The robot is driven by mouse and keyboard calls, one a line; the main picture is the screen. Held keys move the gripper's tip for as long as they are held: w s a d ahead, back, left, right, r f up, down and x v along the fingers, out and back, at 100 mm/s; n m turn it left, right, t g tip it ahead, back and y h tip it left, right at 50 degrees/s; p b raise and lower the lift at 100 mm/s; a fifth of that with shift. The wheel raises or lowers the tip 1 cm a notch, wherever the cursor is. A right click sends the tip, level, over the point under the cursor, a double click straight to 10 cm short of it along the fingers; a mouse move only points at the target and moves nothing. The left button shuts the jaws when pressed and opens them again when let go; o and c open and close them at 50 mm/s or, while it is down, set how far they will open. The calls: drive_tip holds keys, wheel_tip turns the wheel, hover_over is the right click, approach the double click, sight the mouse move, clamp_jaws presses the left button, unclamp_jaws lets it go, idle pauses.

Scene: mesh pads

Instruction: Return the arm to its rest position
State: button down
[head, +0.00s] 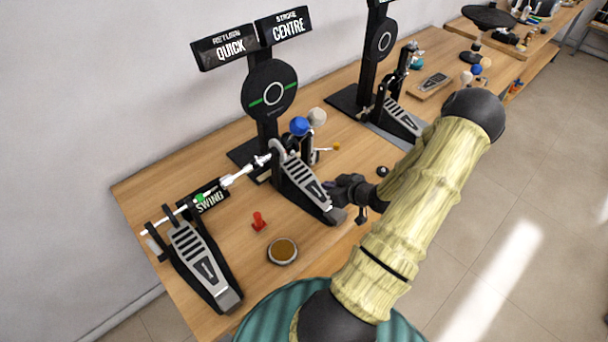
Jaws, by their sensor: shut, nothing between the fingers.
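My gripper (347,190) is at the end of my bamboo-textured arm, in the middle of the head view. It is shut and holds nothing. It is close to the lower right end of the nearer middle drum pedal (305,184); I cannot tell whether it touches the pedal. My arm is bent: it runs from the lower middle up to a dark elbow at the right, then back down left to the gripper. The arm hides part of the table's front edge.
The wooden table (165,178) runs along the white wall. A left pedal (202,264), a round dish (283,250), a small red piece (258,221) and a round mesh pad (270,90) under two signs stand nearby. Another pedal (400,120) stands behind. The floor at right is clear.

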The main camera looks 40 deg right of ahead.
wheel_tip(320, 180, up, 2)
drive_tip(key=shift+r+p, duration=0.1)
drive_tip(key=shift+p, duration=0.3)
drive_tip(key=w+a+r+g+h, duration=0.25)
drive_tip(key=a+r+g, duration=0.45)
drive_tip(key=a, duration=0.7)
drive_tip(key=s+a+r, duration=0.2)
drive_tip(key=a+r, duration=0.1)
drive_tip(key=a, duration=0.2)
drive_tip(key=s+a+r+g+y, duration=0.1)
drive_tip(key=s+a+r, duration=0.2)
drive_tip(key=a, duration=0.2)
drive_tip(key=s+a+r+m, duration=0.1)
drive_tip(key=s+a+r, duration=0.2)
drive_tip(key=a, duration=0.3)
drive_tip(key=shift+r+g+b, duration=0.3)
drive_tip(key=shift+r+g, duration=0.1)
drive_tip(key=shift+r, duration=0.15)
